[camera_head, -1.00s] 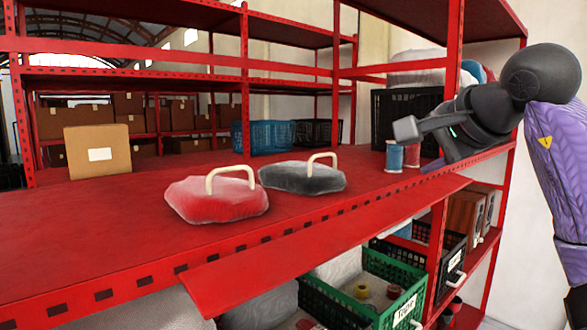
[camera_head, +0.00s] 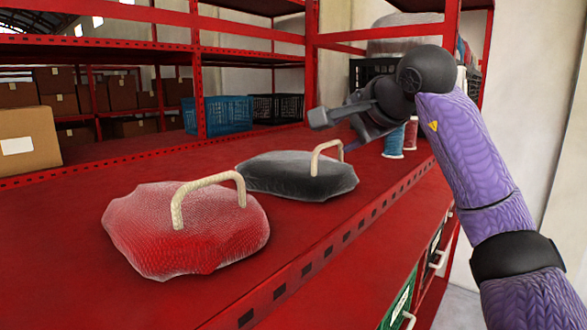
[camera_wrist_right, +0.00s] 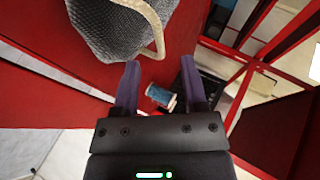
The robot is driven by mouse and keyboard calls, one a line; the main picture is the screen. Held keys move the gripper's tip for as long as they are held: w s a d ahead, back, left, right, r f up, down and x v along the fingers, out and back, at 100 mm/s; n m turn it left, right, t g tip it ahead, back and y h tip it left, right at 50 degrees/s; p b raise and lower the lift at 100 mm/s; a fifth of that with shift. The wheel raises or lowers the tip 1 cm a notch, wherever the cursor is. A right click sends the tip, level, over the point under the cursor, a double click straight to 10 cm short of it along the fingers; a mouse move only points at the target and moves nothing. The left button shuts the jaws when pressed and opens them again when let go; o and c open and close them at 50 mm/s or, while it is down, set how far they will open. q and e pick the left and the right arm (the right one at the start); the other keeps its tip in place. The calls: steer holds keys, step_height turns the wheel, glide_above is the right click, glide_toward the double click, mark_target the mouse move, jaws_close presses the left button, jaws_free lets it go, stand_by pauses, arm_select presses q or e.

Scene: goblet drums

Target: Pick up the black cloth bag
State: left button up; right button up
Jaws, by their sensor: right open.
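The black cloth bag (camera_head: 285,178) lies on the red shelf, with a pale arched handle (camera_head: 325,150) on top near its right end. In the right wrist view the bag (camera_wrist_right: 108,32) looks grey and meshed at the upper left, its handle (camera_wrist_right: 158,35) at its right edge. My right gripper (camera_head: 347,147) is just behind and right of the handle in the head view, partly hidden by its own wrist. In the wrist view its two purple fingers (camera_wrist_right: 160,68) are apart and empty, with the handle beyond their tips. My left gripper is not in view.
A red bag (camera_head: 185,230) with a similar handle lies nearer, left of the black one. Thread spools (camera_head: 394,141) stand right of the black bag. A cardboard box (camera_head: 28,140) and a blue crate (camera_head: 218,115) are farther back.

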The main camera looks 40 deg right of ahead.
mark_target(327, 145)
steer(key=x, duration=0.2)
steer(key=p+x, duration=0.1)
steer(key=x, duration=0.1)
steer(key=a+x, duration=0.1)
steer(key=x, duration=0.1)
steer(key=shift+p, duration=0.3)
steer(key=shift+s+f, duration=0.1)
steer(key=shift+s, duration=0.1)
jaws_close()
stand_by(0.7)
